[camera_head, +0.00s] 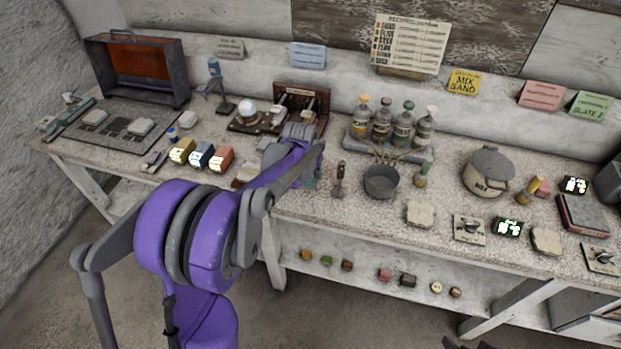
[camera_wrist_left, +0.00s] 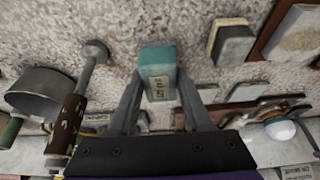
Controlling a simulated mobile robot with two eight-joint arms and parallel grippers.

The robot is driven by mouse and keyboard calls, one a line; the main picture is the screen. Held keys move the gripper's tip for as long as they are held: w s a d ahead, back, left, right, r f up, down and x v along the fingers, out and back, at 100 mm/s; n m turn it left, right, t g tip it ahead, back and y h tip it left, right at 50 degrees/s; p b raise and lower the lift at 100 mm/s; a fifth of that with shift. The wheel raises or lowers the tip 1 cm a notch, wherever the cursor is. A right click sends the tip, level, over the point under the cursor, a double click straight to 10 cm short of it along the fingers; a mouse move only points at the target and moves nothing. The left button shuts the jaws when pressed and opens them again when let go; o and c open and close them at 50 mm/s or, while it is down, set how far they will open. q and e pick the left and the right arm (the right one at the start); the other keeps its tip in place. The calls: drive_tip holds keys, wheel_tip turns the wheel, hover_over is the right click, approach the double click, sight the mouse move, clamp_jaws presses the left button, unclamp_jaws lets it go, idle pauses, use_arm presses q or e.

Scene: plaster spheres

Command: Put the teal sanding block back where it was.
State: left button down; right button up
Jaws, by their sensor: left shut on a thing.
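The teal sanding block (camera_wrist_left: 157,62) is between the fingers of my left gripper (camera_wrist_left: 160,95) in the wrist view, with a pale label on its side. My left gripper is shut on it. In the head view the purple left arm reaches over the middle of the worktable (camera_head: 340,209), and its wrist hides most of the gripper and block. I cannot tell whether the block touches the tabletop. Dark tips at the bottom edge of the head view may be my right gripper (camera_head: 468,344); its state is unclear.
A handled tool (camera_head: 340,180) and a grey pan (camera_head: 381,183) stand close on the right. Bottles (camera_head: 380,122) stand behind.

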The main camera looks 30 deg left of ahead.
sight(310, 179)
use_arm(q)
drive_tip(key=shift+f, duration=1.55)
drive_tip(key=shift+c, duration=1.7)
unclamp_jaws()
drive_tip(key=shift+r, duration=0.25)
drive_tip(key=v, duration=1.1)
drive_tip(key=s+d+f+m, duration=0.1)
drive_tip(key=s+d, duration=0.3)
drive_tip(key=s, duration=0.4)
drive_tip(key=s+d+f+m, duration=0.1)
drive_tip(key=s+d, duration=0.4)
drive_tip(key=s, duration=0.2)
drive_tip(key=s+d+f+t+h, duration=0.1)
drive_tip(key=s+d, duration=0.3)
drive_tip(key=s, duration=0.4)
drive_tip(key=shift+s+d+f+m+p, duration=0.15)
drive_tip(key=shift+s+d+m+p, duration=0.15)
drive_tip(key=shift+s+d+m, duration=0.1)
drive_tip(key=shift+w, duration=0.1)
